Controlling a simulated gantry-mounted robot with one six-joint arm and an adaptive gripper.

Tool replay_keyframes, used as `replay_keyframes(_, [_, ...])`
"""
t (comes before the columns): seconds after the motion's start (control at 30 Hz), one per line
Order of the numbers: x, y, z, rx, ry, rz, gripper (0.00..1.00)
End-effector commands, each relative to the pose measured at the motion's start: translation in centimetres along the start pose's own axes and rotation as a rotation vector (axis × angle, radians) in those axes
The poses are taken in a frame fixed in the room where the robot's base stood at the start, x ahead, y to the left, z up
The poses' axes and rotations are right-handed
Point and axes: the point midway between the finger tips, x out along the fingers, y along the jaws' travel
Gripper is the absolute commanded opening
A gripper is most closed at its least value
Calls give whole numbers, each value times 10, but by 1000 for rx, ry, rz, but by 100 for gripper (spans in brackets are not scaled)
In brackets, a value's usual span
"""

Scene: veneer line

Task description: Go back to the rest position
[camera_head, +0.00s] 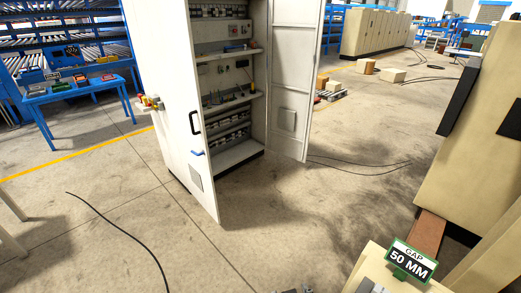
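My gripper and arm cannot be made out in the head camera view. The task names no object. A tall white electrical cabinet (172,105) stands in the middle with its doors open. Its shelves (228,98) hold rows of components and wiring. At the bottom right, a green-framed sign (411,261) reading "GAP 50 MM" stands at a cream machine part (350,283). Small grey parts at the bottom edge are cut off and too unclear to name.
A blue table (75,90) with small devices stands at the left by roller racks (60,42). A large beige machine (475,140) stands at the right. Dark cables (120,232) lie on the floor. Boxes (392,75) stand farther back. The concrete floor (290,225) before the cabinet is mostly open.

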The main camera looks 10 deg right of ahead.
Motion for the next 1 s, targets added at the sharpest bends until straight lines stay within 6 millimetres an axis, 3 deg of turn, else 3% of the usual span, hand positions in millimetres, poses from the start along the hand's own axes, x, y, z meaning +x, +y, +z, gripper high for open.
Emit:
replay_keyframes(0.03, [-22,-27,-10,16,76,-23,66])
replay_keyframes(0.1, [-55,-58,-23,57,180,-61,66])
replay_keyframes(0.23, [-120,-105,-36,138,351,-156,66])
replay_keyframes(0.3, [-154,-97,-67,153,364,-159,66])
replay_keyframes(0.5, [-202,-80,-113,151,359,-153,66])
replay_keyframes(0.7, [-224,-73,-134,150,358,-151,66])
replay_keyframes(1.0, [-221,-74,-132,149,358,-150,66])
